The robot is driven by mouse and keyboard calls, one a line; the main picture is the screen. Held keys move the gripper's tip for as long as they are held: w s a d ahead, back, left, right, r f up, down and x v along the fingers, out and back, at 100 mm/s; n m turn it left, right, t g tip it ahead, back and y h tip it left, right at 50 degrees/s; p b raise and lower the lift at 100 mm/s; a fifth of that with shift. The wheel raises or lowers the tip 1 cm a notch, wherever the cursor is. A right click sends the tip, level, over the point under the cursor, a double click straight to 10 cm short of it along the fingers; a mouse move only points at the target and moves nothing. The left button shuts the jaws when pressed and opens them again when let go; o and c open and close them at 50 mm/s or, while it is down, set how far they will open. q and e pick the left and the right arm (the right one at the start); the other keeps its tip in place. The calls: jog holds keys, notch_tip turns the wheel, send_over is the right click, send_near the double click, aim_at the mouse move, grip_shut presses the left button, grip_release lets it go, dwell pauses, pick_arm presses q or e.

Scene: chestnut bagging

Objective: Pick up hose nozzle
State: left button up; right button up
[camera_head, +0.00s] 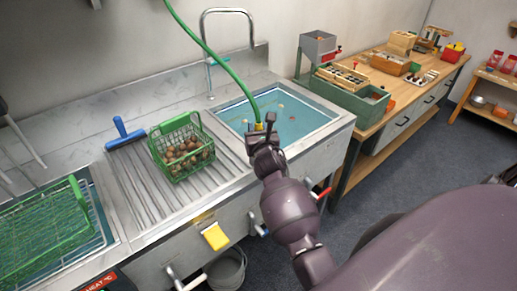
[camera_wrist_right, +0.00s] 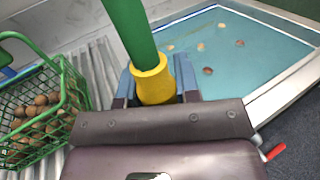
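The hose nozzle (camera_head: 258,127) is a yellow fitting at the lower end of a green hose (camera_head: 228,67) that comes down from above. In the right wrist view the yellow nozzle (camera_wrist_right: 153,82) stands between the two blue-grey fingers of my right gripper (camera_wrist_right: 158,88). A finger is close on each side of it; whether both press on it I cannot tell. In the head view my right gripper (camera_head: 262,130) is at the near left edge of the sink. The nozzle's lower end is hidden by the gripper. My left gripper is not in view.
A water-filled sink (camera_head: 335,118) with a faucet (camera_head: 207,50) lies beyond the gripper. A green basket (camera_head: 181,166) of chestnuts and a blue squeegee (camera_head: 121,128) are on the ribbed drainboard. A green rack (camera_head: 45,225) sits at left. A wooden workbench stands at right.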

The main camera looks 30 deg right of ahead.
grip_shut()
jog(key=shift+r, duration=0.15)
notch_tip(320, 180, up, 20)
jog(key=p, duration=0.3)
jog(key=shift+p, duration=0.3)
jog(key=shift+o, duration=0.2)
grip_release()
grip_shut()
